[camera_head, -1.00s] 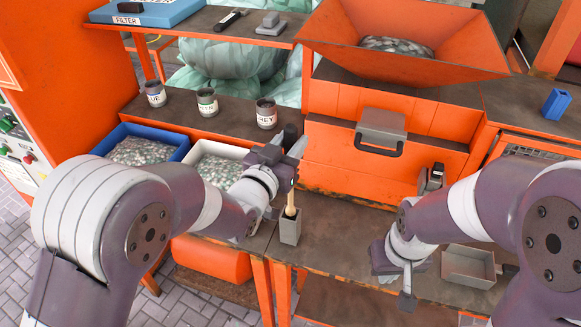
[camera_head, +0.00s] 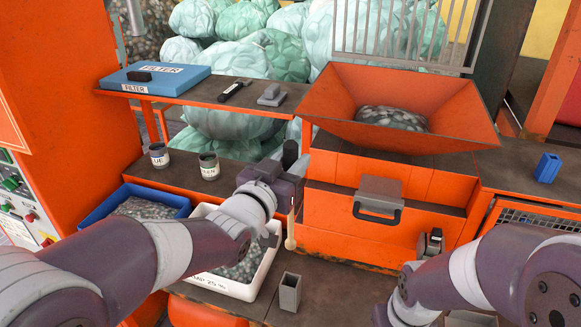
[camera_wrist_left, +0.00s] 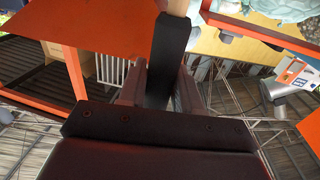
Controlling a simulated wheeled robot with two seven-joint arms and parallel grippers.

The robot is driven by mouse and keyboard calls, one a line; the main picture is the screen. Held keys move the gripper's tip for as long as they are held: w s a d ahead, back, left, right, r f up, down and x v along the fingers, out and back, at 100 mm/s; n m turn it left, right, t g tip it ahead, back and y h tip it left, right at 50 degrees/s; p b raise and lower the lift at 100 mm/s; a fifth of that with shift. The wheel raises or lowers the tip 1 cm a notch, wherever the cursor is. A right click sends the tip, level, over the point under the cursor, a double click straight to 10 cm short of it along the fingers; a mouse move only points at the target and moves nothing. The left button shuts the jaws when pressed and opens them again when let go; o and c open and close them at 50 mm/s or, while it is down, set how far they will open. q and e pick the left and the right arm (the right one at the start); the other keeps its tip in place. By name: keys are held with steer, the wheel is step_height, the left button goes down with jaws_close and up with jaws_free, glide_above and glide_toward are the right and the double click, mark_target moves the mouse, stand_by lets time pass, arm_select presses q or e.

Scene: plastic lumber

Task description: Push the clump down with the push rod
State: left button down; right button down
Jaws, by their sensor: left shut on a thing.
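My left gripper (camera_head: 291,186) is shut on the push rod (camera_head: 290,229). The rod hangs upright, its pale wooden rounded end down and its black part up. In the left wrist view the black part of the rod (camera_wrist_left: 168,55) stands between the two fingers (camera_wrist_left: 160,92). The clump (camera_head: 393,118) is a mound of grey-green flakes in the orange hopper (camera_head: 340,95), right of and above my left gripper. The rod is outside the hopper. Only part of my right arm shows at lower right; its gripper is below the picture edge.
An open grey holder (camera_head: 289,292) stands on the bench below the rod. A white bin (camera_head: 225,285) of flakes and a blue bin (camera_head: 120,197) lie left. An orange box with a handle (camera_head: 378,208) sits under the hopper. A grey grate (camera_head: 405,40) rises behind it.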

mark_target(290, 142)
arm_select(q)
steer(key=shift+r+p, duration=1.9)
steer(key=shift+r, duration=1.7)
steer(key=shift+f, duration=0.1)
